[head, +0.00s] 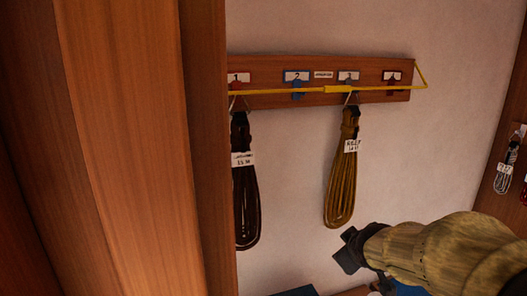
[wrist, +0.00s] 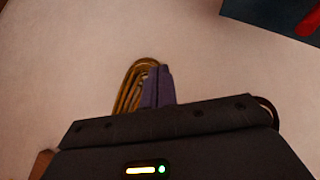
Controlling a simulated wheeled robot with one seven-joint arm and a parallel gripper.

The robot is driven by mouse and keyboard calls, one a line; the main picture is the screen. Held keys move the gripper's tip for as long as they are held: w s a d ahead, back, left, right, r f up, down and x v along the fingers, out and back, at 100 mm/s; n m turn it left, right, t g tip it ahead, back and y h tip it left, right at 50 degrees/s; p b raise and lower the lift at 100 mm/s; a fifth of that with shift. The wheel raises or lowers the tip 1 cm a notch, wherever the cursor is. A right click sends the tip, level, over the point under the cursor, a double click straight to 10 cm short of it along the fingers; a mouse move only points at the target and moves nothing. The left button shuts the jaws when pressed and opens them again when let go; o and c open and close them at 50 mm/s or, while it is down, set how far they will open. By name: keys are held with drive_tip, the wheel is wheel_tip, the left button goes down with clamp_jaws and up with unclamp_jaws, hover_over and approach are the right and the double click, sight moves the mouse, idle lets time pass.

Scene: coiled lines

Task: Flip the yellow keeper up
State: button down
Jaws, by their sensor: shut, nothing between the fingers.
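The yellow keeper (head: 275,91) is a thin bar lying level across the front of the wooden rack (head: 395,95), in front of the numbered pegs. A thicker yellow sleeve sits on it near peg 3, and its right end bends up to the rack's top right corner. Its left end is hidden by the wooden post. My gripper (head: 344,254) is below the rack, just under the olive coil (head: 341,190), and clear of the keeper. In the wrist view its fingers (wrist: 158,85) are shut and empty, with the coil's loops (wrist: 128,92) behind them.
A dark brown coil (head: 244,190) with a white tag hangs at the left. A large wooden post (head: 125,150) blocks the left side. More coils (head: 505,170) hang on the right wall. The pale wall (head: 450,150) right of the olive coil is bare.

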drive_tip(key=s+a+f+m+g, duration=0.2)
drive_tip(key=s+f+m+g, duration=0.1)
drive_tip(key=s+f, duration=0.4)
drive_tip(key=s+a+f+m+g+y, duration=0.1)
drive_tip(key=s+a+f+m+g, duration=0.2)
drive_tip(key=s+f, duration=0.4)
drive_tip(key=shift+s+a+f+m+g, duration=0.2)
drive_tip(key=shift+s+f+m+g, duration=0.2)
drive_tip(key=shift+s+g, duration=0.25)
